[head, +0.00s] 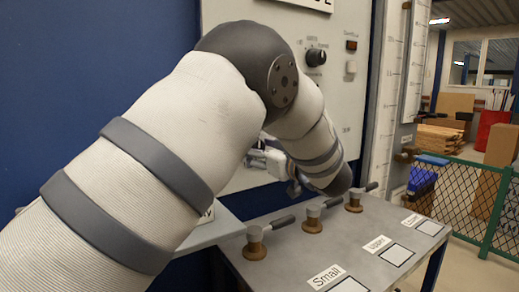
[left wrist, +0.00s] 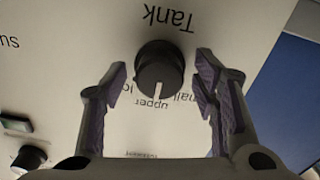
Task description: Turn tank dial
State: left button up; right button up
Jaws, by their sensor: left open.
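The tank dial (left wrist: 160,70) is a round black knob with a white pointer line, on a white panel under the upside-down word "Tank" in the left wrist view. Its pointer is toward the bottom of the picture, near the upside-down label "upper". My left gripper (left wrist: 161,80) is open, with one purple-padded finger on each side of the knob and visible gaps to it. In the head view my left gripper (head: 268,160) shows only partly at the panel, behind my own arm, which hides the tank dial. My right gripper is not in view.
Another black knob (head: 316,57) sits higher on the panel. A grey bench (head: 300,262) below carries several brass valves with grey handles, one valve (head: 312,222) close under my arm. A tall gauge board (head: 388,90) stands to the right, with a green fence (head: 460,190) beyond.

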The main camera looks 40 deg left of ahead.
pick_arm(q)
jog(key=c, duration=1.2)
jog(key=shift+o, duration=0.2)
jog(key=shift+n, duration=0.3)
jog(key=n, duration=0.3)
jog(key=shift+n, duration=2.6)
jog(key=o, duration=1.2)
jog(key=shift+c, duration=0.2)
